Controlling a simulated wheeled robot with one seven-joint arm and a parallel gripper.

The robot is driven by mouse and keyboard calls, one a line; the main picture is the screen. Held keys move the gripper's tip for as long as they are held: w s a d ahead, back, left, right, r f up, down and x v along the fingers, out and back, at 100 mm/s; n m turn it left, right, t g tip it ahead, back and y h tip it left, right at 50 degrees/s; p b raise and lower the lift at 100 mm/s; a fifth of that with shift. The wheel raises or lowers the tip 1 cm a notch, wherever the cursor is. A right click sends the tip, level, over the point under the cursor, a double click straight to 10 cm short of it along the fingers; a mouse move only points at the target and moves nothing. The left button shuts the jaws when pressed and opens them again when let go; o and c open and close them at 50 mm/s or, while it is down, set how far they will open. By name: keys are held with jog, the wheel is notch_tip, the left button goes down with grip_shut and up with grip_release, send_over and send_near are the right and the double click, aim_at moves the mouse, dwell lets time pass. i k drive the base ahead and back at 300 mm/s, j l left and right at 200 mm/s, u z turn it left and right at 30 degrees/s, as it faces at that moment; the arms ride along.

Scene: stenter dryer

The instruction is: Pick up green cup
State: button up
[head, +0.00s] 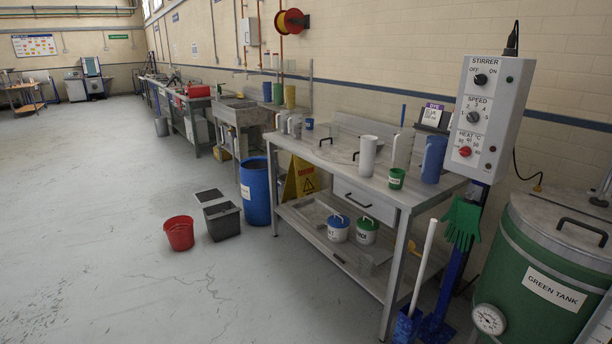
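A small green cup (396,179) with a white label stands upright on the grey metal workbench (340,157), near its right front edge. A tall white cylinder (368,157) stands just left of it and a blue jug (433,160) stands to its right. A white jug (402,149) stands behind the cup. My gripper is not in view.
A stirrer control box (490,105) and green gloves (463,222) are right of the bench. A green tank (548,265) fills the right corner. A red bucket (179,234), grey bin (222,222) and blue barrel (256,192) stand left. Open floor lies at left and front.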

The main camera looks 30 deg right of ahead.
aim_at(397, 175)
jog(key=i+j, duration=0.1)
jog(key=i, duration=0.35)
jog(key=i+j+z, duration=0.1)
jog(key=i, duration=0.35)
jog(key=i+j, duration=0.15)
jog(key=i, duration=0.3)
jog(key=i+j+z, duration=0.15)
jog(key=i, duration=0.25)
jog(key=i+z, duration=0.35)
jog(key=i+j+z, duration=0.3)
jog(key=i, duration=0.25)
jog(key=i+j+z, duration=0.2)
jog(key=i+z, duration=0.15)
jog(key=i+l, duration=0.1)
jog(key=i, duration=0.1)
